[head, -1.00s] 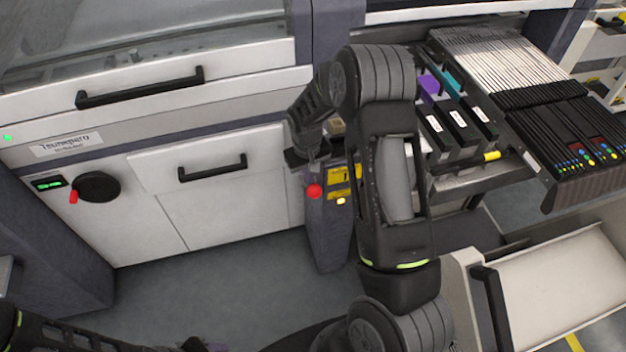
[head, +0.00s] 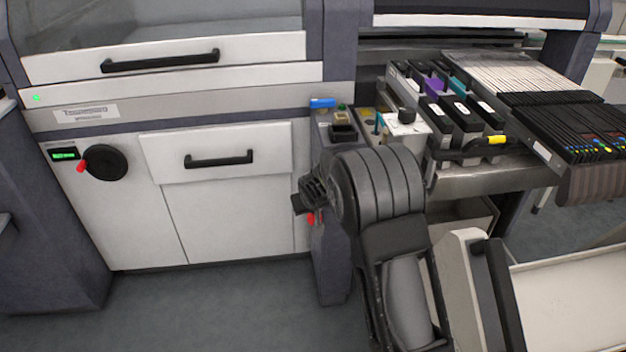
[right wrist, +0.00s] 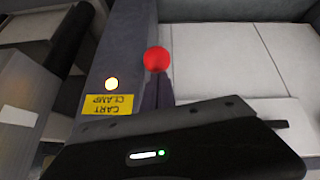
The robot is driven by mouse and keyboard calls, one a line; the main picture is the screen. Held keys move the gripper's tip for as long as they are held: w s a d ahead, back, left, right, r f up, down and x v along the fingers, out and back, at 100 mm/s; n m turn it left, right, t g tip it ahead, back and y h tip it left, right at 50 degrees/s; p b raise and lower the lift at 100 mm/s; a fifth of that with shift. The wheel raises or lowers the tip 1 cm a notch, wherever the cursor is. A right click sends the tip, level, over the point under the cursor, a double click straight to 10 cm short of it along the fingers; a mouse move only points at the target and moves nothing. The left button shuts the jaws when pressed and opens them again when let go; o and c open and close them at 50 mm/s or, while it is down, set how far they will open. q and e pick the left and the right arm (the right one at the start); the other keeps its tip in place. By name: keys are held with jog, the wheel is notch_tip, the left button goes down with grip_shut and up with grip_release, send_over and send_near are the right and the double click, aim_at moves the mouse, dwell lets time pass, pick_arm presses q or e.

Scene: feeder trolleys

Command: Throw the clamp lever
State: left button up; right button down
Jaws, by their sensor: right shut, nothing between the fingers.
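The clamp lever has a red ball knob (right wrist: 157,60) on a dark shaft, seen in the right wrist view beside a yellow "CART CLAMP" label (right wrist: 108,105). In the head view the red knob (head: 311,219) shows only partly, low on the grey post, behind and below my right gripper. My right gripper (head: 309,194) is shut and empty, in front of the post close to the knob. Its dark body (right wrist: 180,145) fills the bottom of the right wrist view; I cannot tell whether it touches the lever. My left gripper is out of view.
A lit lamp (right wrist: 111,84) sits by the label. Left of the post are white cabinet doors with a black handle (head: 218,160) and a black dial (head: 105,163) with a red grip. Feeders (head: 560,120) and a trolley tray (head: 570,290) stand right. The floor at left is clear.

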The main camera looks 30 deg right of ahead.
aim_at(310, 215)
notch_tip(310, 215, down, 5)
jog(key=b, duration=0.3)
jog(key=shift+w+f+b, duration=0.15)
jog(key=shift+f+b, duration=0.75)
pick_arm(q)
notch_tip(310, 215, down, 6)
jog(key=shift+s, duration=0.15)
pick_arm(e)
jog(key=shift+f, duration=0.2)
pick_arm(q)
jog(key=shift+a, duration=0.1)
pick_arm(e)
jog(key=shift+r, duration=0.1)
jog(key=r, duration=0.1)
jog(key=r+p, duration=0.2)
jog(key=r, duration=0.1)
jog(key=shift+w+a, duration=0.2)
jog(key=shift+a, duration=0.05)
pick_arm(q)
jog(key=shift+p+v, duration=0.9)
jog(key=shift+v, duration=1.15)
pick_arm(e)
jog(key=s+a+r, duration=0.2)
jog(key=s+a, duration=0.2)
jog(key=s, duration=0.5)
jog(key=shift+s+r, duration=0.15)
jog(key=shift+r, duration=0.15)
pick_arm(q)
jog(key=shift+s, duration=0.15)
